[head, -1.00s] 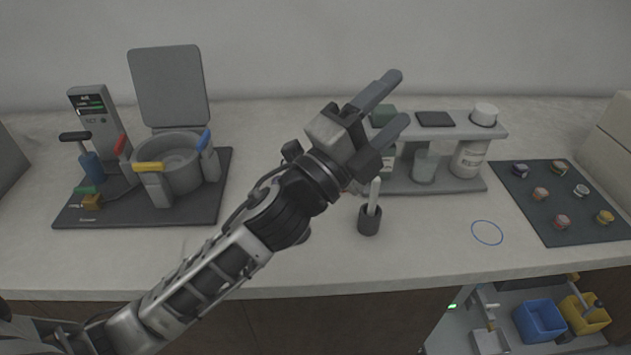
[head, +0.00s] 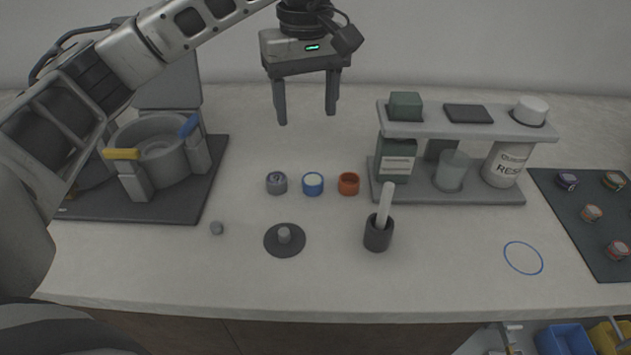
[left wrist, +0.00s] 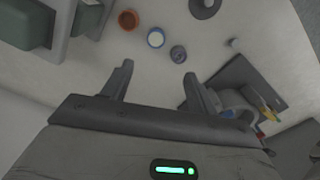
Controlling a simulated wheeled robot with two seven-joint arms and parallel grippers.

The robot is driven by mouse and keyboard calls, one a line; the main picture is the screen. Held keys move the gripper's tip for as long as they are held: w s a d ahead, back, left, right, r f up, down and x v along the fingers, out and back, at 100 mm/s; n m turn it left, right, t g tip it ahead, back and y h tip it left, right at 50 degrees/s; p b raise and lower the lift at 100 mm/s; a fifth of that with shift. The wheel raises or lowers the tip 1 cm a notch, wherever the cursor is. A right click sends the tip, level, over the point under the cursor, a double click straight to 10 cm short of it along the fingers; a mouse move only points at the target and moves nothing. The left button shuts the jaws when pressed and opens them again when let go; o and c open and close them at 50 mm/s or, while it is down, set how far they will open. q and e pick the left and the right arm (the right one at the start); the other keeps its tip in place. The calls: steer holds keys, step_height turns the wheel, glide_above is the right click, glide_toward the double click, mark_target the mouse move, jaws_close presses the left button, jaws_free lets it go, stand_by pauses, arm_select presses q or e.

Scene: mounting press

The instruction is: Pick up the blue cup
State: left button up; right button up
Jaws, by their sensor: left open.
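The blue cup (head: 313,183) is a small round cup with a blue side and a pale top, upright on the counter between a grey cup (head: 277,183) and an orange-red cup (head: 349,183). It also shows near the top middle of the left wrist view (left wrist: 156,38). My left gripper (head: 306,118) is open and empty, fingers pointing down, above and behind the row of cups in the head view. In the left wrist view its two fingers (left wrist: 158,78) are apart with nothing between them, and the blue cup lies beyond them. My right gripper is not in view.
A dark disc with a knob (head: 285,240), a small grey piece (head: 217,228) and a dark pot with a white stick (head: 378,235) stand in front. A shelf with containers (head: 450,195) is to the right. The press (head: 160,160) is at left, partly behind my arm.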

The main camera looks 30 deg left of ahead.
arm_select(q)
glide_above(313, 181)
steer(key=f, duration=0.9)
steer(key=shift+s+a+f, duration=0.1)
steer(key=shift+s+a, duration=0.1)
steer(key=shift+s, duration=0.2)
steer(key=shift+w+d+f+p, duration=0.1)
steer(key=shift+w+f+p, duration=0.2)
steer(key=shift+f, duration=1.1)
steer(key=shift+w+d+f+p, duration=0.1)
steer(key=shift+f+p, duration=0.25)
steer(key=shift+f, duration=1.05)
steer(key=c, duration=1.1)
steer(key=shift+o, duration=0.2)
steer(key=shift+r, duration=0.25)
